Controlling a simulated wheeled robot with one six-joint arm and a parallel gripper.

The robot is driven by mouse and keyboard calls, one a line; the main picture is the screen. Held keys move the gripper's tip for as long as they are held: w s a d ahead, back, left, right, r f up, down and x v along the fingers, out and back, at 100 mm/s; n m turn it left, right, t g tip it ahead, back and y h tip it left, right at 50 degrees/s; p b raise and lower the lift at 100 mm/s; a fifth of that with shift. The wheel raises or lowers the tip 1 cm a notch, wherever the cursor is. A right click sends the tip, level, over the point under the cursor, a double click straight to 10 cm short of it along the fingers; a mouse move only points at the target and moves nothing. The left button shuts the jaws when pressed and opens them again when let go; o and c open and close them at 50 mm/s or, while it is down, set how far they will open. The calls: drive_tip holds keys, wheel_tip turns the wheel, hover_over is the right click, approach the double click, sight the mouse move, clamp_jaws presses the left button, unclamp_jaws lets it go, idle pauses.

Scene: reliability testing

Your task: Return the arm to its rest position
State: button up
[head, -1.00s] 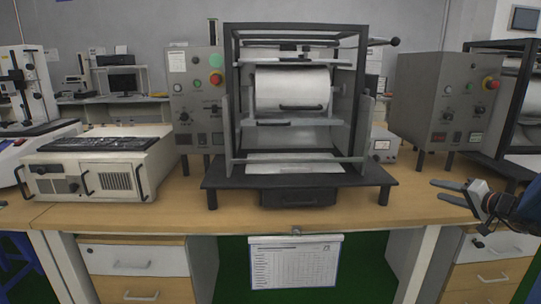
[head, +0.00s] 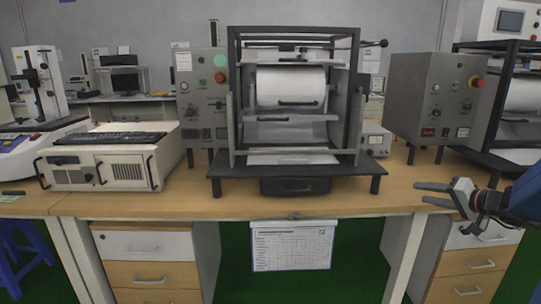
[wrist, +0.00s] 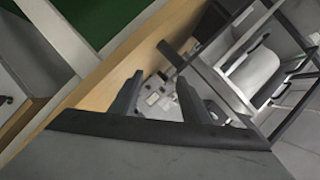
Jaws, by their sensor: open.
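My gripper (head: 424,194) shows at the right of the head view, in front of the table's right part, with its two fingers pointing left. The fingers are apart and nothing is between them. The blue arm link behind it runs off the right edge. In the wrist view my gripper (wrist: 158,92) is also open and empty. Past its fingers I see the table edge, tilted, and a framed machine to the right.
The wooden table (head: 190,206) carries a black-framed machine with a white drum (head: 291,86), a beige computer case (head: 108,160) and a grey control box (head: 436,98). A blue stool (head: 22,252) is at lower left.

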drive_tip(key=s+a+f+n+g, duration=0.2)
drive_tip(key=s+a+g, duration=0.1)
drive_tip(key=s+a, duration=0.65)
drive_tip(key=s+a+f+n+g, duration=0.15)
drive_tip(key=s+a+g, duration=0.35)
drive_tip(key=a, duration=0.7)
drive_tip(key=s+f+n+h, duration=0.3)
drive_tip(key=s+f+h, duration=0.1)
drive_tip(key=s, duration=1.6)
drive_tip(key=shift+d+f+h, duration=0.2)
drive_tip(key=shift+d+h, duration=0.05)
drive_tip(key=shift+h, duration=0.55)
drive_tip(key=shift+c, duration=0.3)
